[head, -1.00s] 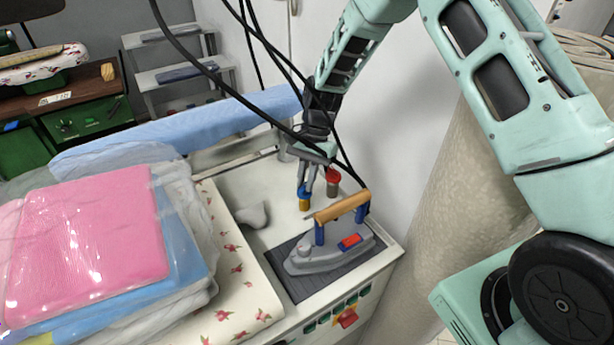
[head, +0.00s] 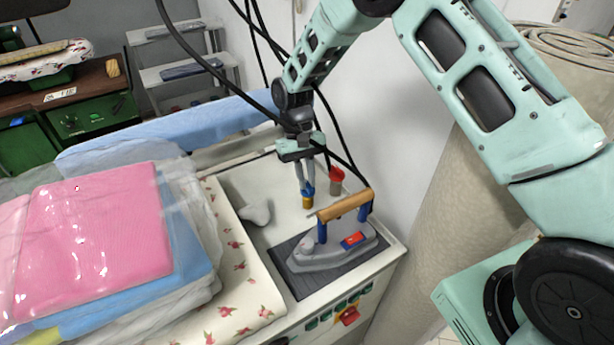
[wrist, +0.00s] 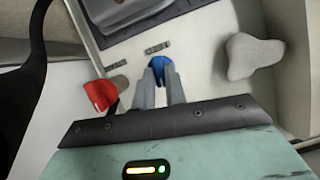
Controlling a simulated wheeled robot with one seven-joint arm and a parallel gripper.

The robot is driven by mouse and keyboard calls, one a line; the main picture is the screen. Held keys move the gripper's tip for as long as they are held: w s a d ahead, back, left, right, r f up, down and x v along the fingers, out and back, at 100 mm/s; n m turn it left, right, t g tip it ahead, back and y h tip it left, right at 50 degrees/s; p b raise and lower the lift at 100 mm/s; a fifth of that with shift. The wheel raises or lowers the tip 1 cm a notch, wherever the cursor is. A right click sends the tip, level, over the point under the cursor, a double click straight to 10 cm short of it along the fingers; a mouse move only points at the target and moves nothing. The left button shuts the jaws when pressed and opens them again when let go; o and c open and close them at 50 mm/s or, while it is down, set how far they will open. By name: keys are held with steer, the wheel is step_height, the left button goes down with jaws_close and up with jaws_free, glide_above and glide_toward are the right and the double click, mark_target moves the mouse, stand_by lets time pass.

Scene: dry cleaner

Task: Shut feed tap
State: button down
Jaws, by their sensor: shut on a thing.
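A tap with a blue handle (head: 308,190) on a brass-coloured body stands on the white worktop behind the iron. A second tap with a red handle (head: 337,174) stands just right of it. My gripper (head: 307,187) points down and is shut on the blue handle. In the wrist view the blue handle (wrist: 157,62) sits between my fingertips, partly hidden by them. The red handle (wrist: 101,95) is to the left, apart from my fingers. Small labels lie by both taps, too small to read, so I cannot tell which is the feed tap.
A grey iron (head: 332,250) with a wooden handle stands on a dark mat in front of the taps. A pale rounded object (head: 256,212) lies to the left. Wrapped folded laundry (head: 95,225) fills the left. Black cables hang close to my arm.

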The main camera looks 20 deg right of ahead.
steer(key=shift+n+h, duration=0.3)
steer(key=shift+n, duration=0.6)
steer(key=c, duration=1.4)
jaws_free()
steer(key=shift+c, duration=0.2)
steer(key=shift+a+r, duration=0.1)
steer(key=shift+r, duration=0.05)
steer(key=b+v, duration=0.2)
steer(key=v, duration=1.5)
steer(key=shift+b, duration=0.4)
steer(key=shift+r, duration=0.1)
